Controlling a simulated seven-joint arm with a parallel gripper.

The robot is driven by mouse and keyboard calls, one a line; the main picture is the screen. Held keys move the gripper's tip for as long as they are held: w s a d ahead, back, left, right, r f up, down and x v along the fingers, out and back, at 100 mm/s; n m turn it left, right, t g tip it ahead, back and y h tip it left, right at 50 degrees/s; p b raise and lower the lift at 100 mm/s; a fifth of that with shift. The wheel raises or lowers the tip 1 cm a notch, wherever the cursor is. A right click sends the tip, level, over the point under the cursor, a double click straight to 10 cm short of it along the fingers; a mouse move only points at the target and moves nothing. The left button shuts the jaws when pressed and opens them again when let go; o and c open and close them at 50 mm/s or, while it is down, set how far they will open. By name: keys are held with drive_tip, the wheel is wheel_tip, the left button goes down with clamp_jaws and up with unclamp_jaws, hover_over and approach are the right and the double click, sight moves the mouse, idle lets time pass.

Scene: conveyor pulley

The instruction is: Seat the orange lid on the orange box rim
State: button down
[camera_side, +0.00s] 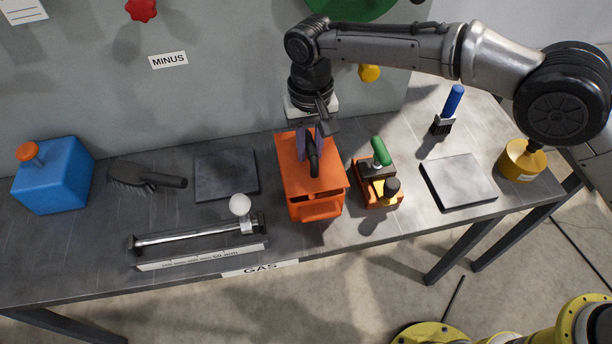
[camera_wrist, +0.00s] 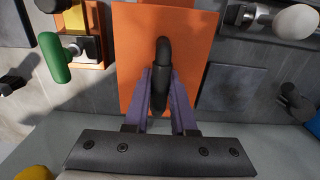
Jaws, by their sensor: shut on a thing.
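The orange lid (camera_side: 294,168) is a flat plate with a black arched handle (camera_side: 313,160). It lies over the orange box (camera_side: 317,211), whose front shows below the lid's near edge. My gripper (camera_side: 318,146) comes down from above with its purple fingers shut on the handle. In the wrist view, my gripper (camera_wrist: 161,88) pinches the handle (camera_wrist: 163,50), and the lid (camera_wrist: 190,30) spreads out beneath it.
Right of the box stands an orange holder with a green-handled tool (camera_side: 380,152). A grey plate (camera_side: 458,181) and yellow pot (camera_side: 521,161) lie farther right. Left are a dark plate (camera_side: 226,175), a metal bar with a white ball (camera_side: 240,204), a brush (camera_side: 145,177) and a blue box (camera_side: 53,177).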

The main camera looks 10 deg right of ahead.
drive_tip(key=shift+f, duration=1.45)
idle(1.7)
drive_tip(key=c, duration=0.7)
unclamp_jaws()
drive_tip(key=shift+o, duration=0.2)
wheel_tip(320, 180, up, 14)
drive_tip(key=shift+f, duration=0.1)
